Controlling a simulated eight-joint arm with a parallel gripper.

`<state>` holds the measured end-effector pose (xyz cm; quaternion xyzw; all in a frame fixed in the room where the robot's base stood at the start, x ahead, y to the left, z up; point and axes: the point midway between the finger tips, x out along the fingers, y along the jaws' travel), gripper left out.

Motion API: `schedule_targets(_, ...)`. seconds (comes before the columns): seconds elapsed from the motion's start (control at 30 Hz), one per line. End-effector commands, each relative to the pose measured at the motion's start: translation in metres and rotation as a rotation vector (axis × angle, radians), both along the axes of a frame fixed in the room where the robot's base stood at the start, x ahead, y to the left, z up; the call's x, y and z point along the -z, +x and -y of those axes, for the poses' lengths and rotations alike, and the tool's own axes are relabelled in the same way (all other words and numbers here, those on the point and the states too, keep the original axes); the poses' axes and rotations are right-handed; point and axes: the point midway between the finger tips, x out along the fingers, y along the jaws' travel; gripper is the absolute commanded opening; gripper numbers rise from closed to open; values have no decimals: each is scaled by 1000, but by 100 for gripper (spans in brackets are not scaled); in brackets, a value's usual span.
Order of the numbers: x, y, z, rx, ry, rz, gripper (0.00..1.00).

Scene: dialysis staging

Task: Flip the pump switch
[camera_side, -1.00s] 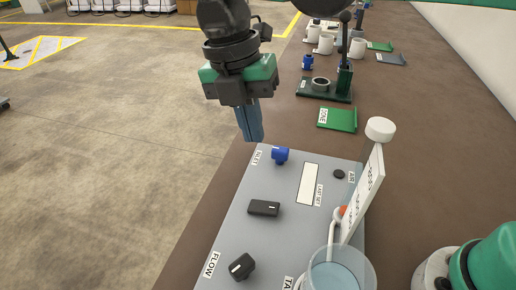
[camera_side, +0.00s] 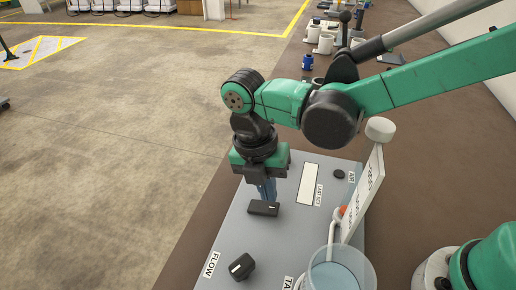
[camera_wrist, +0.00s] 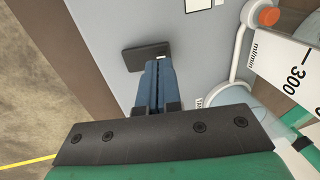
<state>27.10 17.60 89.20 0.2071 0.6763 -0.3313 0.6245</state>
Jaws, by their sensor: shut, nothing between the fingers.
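The black switch (camera_side: 263,208) lies on the grey panel (camera_side: 232,220), a flat dark block with a small white mark near its right end. It also shows in the wrist view (camera_wrist: 138,56). My gripper (camera_side: 268,196) points down, with its blue fingers shut together and empty. In the side view the fingertips overlap the far edge of the switch. In the wrist view the fingertips (camera_wrist: 158,66) are at the right part of the switch, by the white mark. I cannot tell if they touch it. The panel's REST label and blue knob are hidden behind my gripper.
A black FLOW knob (camera_side: 242,266) is on the near part of the panel. A clear beaker (camera_side: 340,270) and a tilted white scale board (camera_side: 364,194) stand along the panel's right side, close to my arm. A white-capped container (camera_side: 380,130) is behind.

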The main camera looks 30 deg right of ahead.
Motion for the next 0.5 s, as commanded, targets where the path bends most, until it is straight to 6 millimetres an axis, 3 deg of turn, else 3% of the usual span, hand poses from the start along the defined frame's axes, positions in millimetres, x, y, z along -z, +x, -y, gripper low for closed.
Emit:
schedule_targets(0.2,17,-2,2,0,2,1,0)
schedule_targets(0.5,19,-3,3,0,2,1,0)
